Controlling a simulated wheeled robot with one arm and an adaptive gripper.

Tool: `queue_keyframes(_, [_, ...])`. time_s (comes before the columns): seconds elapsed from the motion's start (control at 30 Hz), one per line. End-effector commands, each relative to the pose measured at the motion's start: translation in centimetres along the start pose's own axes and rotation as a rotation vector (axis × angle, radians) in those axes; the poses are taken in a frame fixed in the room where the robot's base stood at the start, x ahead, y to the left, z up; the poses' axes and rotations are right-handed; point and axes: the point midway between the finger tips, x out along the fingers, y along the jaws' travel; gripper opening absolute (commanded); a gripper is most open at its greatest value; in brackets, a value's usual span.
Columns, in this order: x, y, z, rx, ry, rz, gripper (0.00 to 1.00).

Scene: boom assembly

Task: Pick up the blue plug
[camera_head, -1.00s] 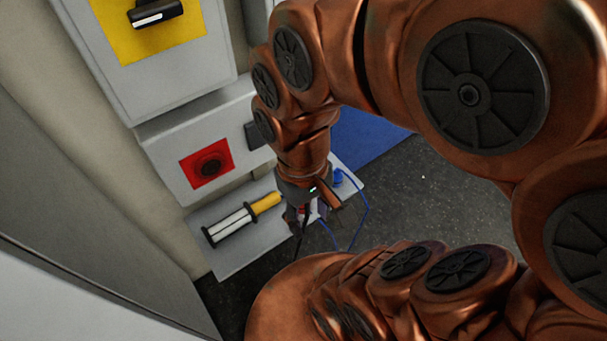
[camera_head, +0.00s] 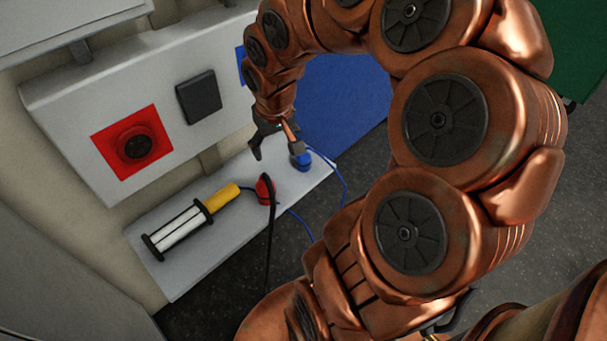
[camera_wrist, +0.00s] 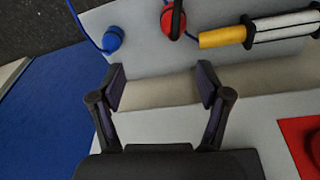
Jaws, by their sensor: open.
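The blue plug (camera_head: 303,161) stands on the far end of the light grey shelf (camera_head: 185,275), with a blue cable running from it. In the wrist view the blue plug (camera_wrist: 112,39) is at the upper left, beyond my left finger and close to the shelf edge. My gripper (camera_head: 276,152) is open and empty above the shelf. In the head view its right fingertip overlaps the top of the plug. In the wrist view my gripper (camera_wrist: 162,84) has its fingers wide apart, with the plug outside them; I cannot tell the height gap.
A red plug (camera_head: 265,189) with a black cable stands on the shelf, beside a yellow-handled lamp (camera_head: 190,224). A wall box with a red panel (camera_head: 118,165) and a black socket cover (camera_head: 199,97) is above. A blue panel (camera_head: 340,105) stands behind the arm.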

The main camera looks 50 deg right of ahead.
Motion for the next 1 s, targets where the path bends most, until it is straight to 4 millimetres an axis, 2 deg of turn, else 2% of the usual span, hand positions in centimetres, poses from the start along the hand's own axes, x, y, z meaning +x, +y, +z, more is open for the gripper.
queue_keyframes(0.03, [3.1, 1.1, -0.4, 0.027, 0.016, -0.001, 0.76])
queue_keyframes(0.1, [5.3, 2.9, -1.3, 0.062, 0.045, 0.004, 0.76])
queue_keyframes(0.3, [11.0, 7.8, -3.2, 0.153, 0.123, 0.014, 0.76])
queue_keyframes(0.4, [12.9, 9.8, -3.6, 0.187, 0.152, 0.021, 0.76])
queue_keyframes(0.6, [14.5, 12.0, -4.2, 0.224, 0.186, 0.029, 0.76])
queue_keyframes(1.0, [17.4, 12.3, -4.7, 0.227, 0.185, 0.030, 0.76])
